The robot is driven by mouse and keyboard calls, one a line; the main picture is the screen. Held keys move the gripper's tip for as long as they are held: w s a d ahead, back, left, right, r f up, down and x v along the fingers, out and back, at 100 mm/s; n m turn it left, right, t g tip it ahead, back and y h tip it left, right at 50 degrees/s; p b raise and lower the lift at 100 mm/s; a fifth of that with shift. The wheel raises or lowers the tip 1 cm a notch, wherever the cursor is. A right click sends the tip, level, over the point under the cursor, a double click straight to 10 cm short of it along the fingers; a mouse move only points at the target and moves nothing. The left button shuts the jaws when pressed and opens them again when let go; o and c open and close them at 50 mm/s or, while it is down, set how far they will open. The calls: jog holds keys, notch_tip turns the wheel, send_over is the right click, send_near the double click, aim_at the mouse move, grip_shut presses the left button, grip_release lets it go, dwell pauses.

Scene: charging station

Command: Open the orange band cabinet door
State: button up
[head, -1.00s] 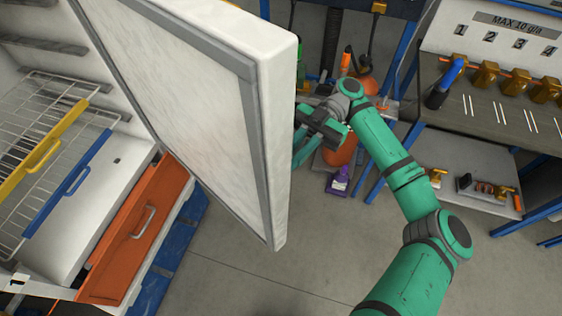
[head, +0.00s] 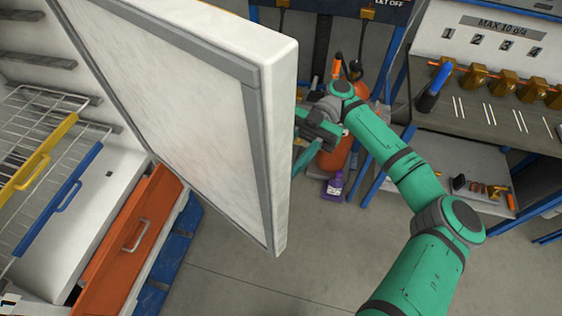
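The white cabinet door (head: 170,105) with a grey inner seal stands wide open, swung out from the cabinet at the left in the head view. Its inner face is towards me. A thin orange strip shows along its top edge. My gripper (head: 302,138) is at the far side of the door's free edge. Its fingers are partly hidden behind the door, so I cannot see whether they are open, shut or touching a handle. The door's outer face and any handle are hidden.
Inside the cabinet are wire racks with a yellow handle (head: 42,160) and a blue handle (head: 68,192). An orange drawer (head: 125,245) sits below, slightly out. A workbench (head: 490,115) stands at right. Grey floor in front is clear.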

aim_at(285, 186)
jog(key=s+r, duration=0.1)
jog(key=r, duration=0.2)
jog(key=s+r, duration=0.2)
jog(key=r, duration=0.1)
jog(key=s+r, duration=0.2)
jog(key=r, duration=0.1)
jog(key=shift+s, duration=0.1)
jog(key=o, duration=1.3)
jog(key=s+r, duration=0.1)
jog(key=s, duration=0.1)
jog(key=s+r, duration=0.1)
jog(key=s, duration=0.1)
jog(key=s+r, duration=0.1)
jog(key=s, duration=0.1)
jog(key=shift+s+a, duration=0.25)
jog(key=shift+a, duration=0.15)
jog(key=shift+s+a+r, duration=0.15)
jog(key=shift+s+r, duration=0.05)
jog(key=shift+s, duration=0.1)
jog(key=shift+s+r, duration=0.1)
jog(key=shift+s, duration=0.1)
jog(key=shift+c, duration=0.6)
jog(key=shift+s+d+r, duration=0.15)
jog(key=shift+s+d, duration=0.1)
jog(key=shift+s, duration=0.05)
jog(key=c, duration=1.2)
jog(key=shift+s, duration=0.5)
